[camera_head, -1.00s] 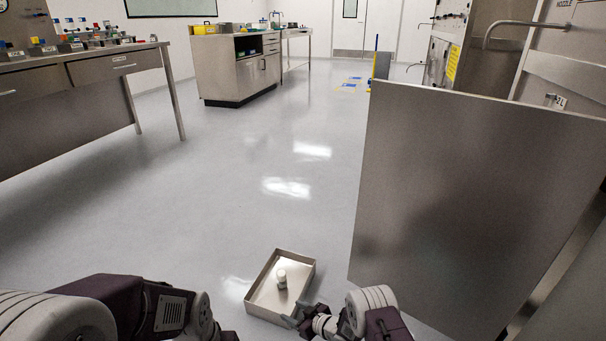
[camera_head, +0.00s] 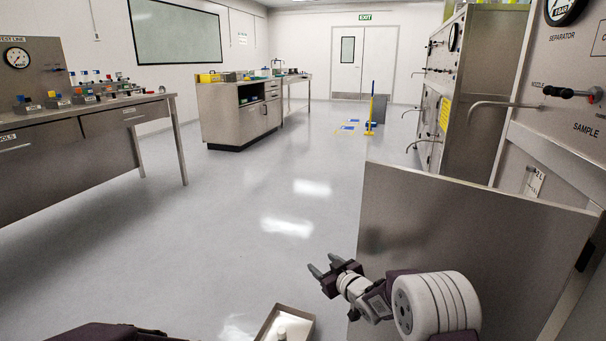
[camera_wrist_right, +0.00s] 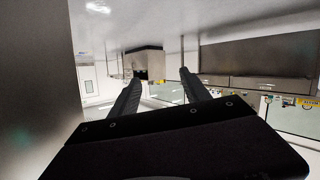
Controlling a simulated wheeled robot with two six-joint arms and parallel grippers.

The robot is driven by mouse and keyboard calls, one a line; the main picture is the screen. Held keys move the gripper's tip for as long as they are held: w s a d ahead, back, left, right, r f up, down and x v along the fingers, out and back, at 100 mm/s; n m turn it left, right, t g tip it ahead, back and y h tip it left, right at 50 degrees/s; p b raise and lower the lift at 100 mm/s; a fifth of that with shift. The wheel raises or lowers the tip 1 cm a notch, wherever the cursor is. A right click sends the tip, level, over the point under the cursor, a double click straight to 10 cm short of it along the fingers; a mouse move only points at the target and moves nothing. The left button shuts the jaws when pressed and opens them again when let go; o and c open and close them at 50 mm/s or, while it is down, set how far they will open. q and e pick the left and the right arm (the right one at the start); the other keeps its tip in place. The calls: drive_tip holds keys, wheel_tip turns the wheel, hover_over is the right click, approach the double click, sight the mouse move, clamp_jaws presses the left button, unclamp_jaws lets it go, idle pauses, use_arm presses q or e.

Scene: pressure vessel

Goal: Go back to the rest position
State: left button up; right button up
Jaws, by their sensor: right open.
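My right gripper (camera_head: 324,268) is open and empty in the head view, raised in front of the grey metal panel and pointing left. Its two dark fingers stand apart in the right wrist view (camera_wrist_right: 158,92), with nothing between them. Part of my left arm (camera_head: 105,333) shows at the bottom left of the head view, but its gripper is out of view. A shallow metal tray (camera_head: 262,328) shows at the bottom edge, partly cut off. A small white container (camera_head: 282,333) stands in it, below and left of my right gripper.
The grey metal panel (camera_head: 470,250) stands close on the right, beside my right arm. A workbench (camera_head: 60,140) with gauges and valves is on the left. A cabinet (camera_head: 235,115) stands further back. The middle floor (camera_head: 250,190) is clear.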

drive_tip(key=s+d+r+m+h+p, duration=0.2)
drive_tip(key=s+d+r, duration=0.15)
drive_tip(key=r, duration=0.35)
drive_tip(key=s+d+m+g+h+p, duration=0.25)
drive_tip(key=s+d, duration=0.45)
drive_tip(key=s, duration=0.4)
drive_tip(key=s+f+m+g, duration=0.1)
drive_tip(key=s+f+g, duration=0.2)
drive_tip(key=s, duration=0.4)
drive_tip(key=s+d+f+m+g+h, duration=0.1)
drive_tip(key=s+f+g, duration=0.2)
drive_tip(key=s, duration=0.5)
drive_tip(key=s+f+m+g, duration=0.1)
drive_tip(key=s+f+g, duration=0.25)
drive_tip(key=s, duration=0.35)
use_arm(q)
wheel_tip(320, 180, up, 44)
drive_tip(key=p, duration=3.7)
drive_tip(key=shift+f, duration=0.2)
use_arm(e)
wheel_tip(320, 180, up, 38)
drive_tip(key=shift+s, duration=0.25)
